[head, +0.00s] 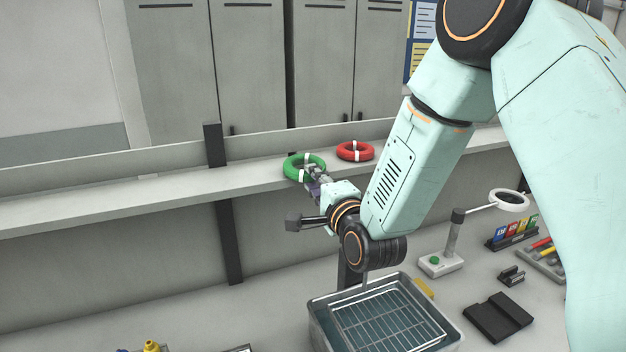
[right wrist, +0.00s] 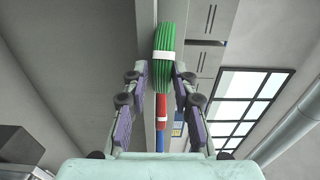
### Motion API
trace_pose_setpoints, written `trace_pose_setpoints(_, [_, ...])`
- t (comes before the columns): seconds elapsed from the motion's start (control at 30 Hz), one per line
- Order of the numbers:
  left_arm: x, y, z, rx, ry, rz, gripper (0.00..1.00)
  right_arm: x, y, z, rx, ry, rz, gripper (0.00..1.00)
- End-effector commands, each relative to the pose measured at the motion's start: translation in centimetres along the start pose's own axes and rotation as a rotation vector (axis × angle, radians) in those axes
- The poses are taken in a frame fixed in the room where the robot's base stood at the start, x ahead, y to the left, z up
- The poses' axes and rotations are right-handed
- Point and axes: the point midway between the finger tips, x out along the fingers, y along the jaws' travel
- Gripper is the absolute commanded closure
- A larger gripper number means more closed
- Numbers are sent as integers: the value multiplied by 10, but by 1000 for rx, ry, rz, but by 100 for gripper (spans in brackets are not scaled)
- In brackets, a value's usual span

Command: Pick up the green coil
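The green coil (head: 290,171) is a ring with white bands at the front of the long grey shelf (head: 130,198) in the head view. In the right wrist view the coil (right wrist: 163,82) shows edge-on, with a white band facing me. My right gripper (head: 316,175) reaches its near right side. Part of the coil's near rim is hidden by the fingers in the head view. My left gripper is not in view.
A red coil (head: 346,154) lies on the shelf to the right of the green one. Something blue (right wrist: 159,141) shows beyond it in the right wrist view. A dark post (head: 214,145) rises from the shelf. Below stand a tray with a rack (head: 318,325) and a ring lamp (head: 511,200).

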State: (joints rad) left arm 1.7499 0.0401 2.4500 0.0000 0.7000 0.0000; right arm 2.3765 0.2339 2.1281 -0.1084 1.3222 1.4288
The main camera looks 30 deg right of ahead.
Motion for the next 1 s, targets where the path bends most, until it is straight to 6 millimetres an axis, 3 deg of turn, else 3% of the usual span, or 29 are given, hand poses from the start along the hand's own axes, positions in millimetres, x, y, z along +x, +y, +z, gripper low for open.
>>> trace_pose_setpoints(0.53, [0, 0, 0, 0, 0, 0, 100, -1, 4, 0, 0, -1, 10, 100])
trace_pose_setpoints(0.83, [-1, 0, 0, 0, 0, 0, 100, -1, 3, 0, 0, -1, 13, 100])
trace_pose_setpoints(1.0, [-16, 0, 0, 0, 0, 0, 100, -1, -18, 0, 1, -1, 10, 100])
